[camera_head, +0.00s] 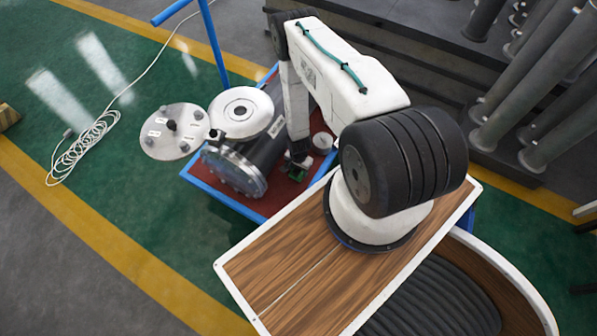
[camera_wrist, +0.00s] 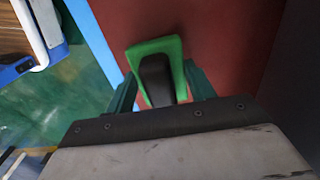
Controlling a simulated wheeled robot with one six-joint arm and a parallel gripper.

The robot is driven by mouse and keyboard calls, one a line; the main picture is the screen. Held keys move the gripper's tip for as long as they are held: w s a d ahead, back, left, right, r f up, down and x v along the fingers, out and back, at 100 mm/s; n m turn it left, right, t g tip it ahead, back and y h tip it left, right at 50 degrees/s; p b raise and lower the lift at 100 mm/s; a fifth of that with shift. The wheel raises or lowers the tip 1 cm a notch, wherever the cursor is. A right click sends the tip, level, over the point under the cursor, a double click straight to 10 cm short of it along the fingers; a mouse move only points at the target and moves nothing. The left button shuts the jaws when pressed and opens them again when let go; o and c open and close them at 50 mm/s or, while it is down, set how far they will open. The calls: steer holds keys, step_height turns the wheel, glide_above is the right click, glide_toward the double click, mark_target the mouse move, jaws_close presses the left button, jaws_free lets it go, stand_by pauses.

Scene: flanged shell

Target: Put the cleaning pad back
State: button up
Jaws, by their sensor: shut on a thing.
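The cleaning pad (camera_wrist: 170,47) is a green block with a black grip (camera_wrist: 156,80). In the wrist view it sits between the two teal fingers of my gripper (camera_wrist: 161,88), which is shut on it. In the head view my gripper (camera_head: 298,163) points down over the red top of the blue-framed cart (camera_head: 290,197), right of the dark flanged shell (camera_head: 235,170). Only a little green of the pad (camera_head: 296,174) shows there. I cannot tell whether the pad touches the red surface.
A white cup (camera_head: 322,141) stands close to the right of my gripper. A round metal plate with knobs (camera_head: 174,131) and a white disc (camera_head: 241,112) are at the shell's left and top. A blue post (camera_head: 213,45) rises behind. A white cable (camera_head: 85,145) lies on the green floor.

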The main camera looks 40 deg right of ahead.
steer(key=shift+f, duration=1)
steer(key=shift+f, duration=0.1)
steer(key=o, duration=1)
steer(key=shift+o, duration=0.2)
step_height(320, 180, up, 12)
steer(key=shift+r, duration=0.15)
